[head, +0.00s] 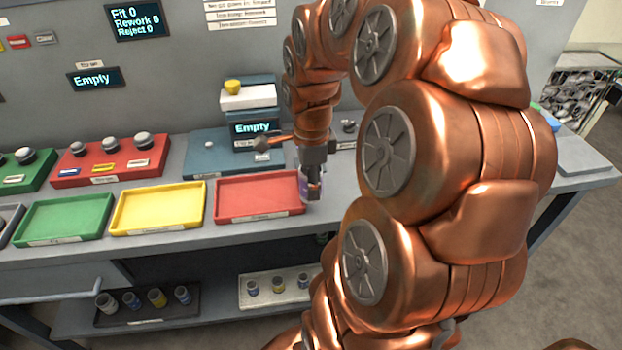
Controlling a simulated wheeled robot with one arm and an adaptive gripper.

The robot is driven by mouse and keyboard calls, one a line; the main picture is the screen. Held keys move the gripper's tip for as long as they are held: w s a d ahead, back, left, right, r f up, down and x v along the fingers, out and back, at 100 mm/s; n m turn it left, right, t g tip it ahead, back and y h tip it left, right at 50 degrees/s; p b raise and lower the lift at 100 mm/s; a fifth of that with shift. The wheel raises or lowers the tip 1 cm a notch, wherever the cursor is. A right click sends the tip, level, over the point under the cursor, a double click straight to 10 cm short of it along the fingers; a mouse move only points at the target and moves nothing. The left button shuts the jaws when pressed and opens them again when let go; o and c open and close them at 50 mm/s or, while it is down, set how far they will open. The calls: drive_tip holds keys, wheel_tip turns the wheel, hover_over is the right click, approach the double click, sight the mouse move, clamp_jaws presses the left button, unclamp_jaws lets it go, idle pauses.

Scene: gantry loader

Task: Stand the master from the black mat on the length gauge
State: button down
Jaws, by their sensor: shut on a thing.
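My gripper (312,188) points down over the bench, at the right end of the red tray. It is shut on a small purplish part (303,187), mostly hidden by the fingers; I cannot tell for sure that this is the master. A blue station (205,166) with a display (254,129) reading "Empty" stands behind the red tray, left of my gripper; it looks like the length gauge, but its label is too small to read. A black mat (140,319) on the lower shelf bears several small cylinders.
Green (64,240), yellow (158,229) and red (258,218) trays line the bench front. A white mat (283,306) with several cylinders lies on the lower shelf. My arm hides the bench's right part.

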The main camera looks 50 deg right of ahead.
drive_tip(key=shift+r, duration=0.1)
drive_tip(key=shift+r, duration=2.2)
drive_tip(key=shift+w, duration=0.1)
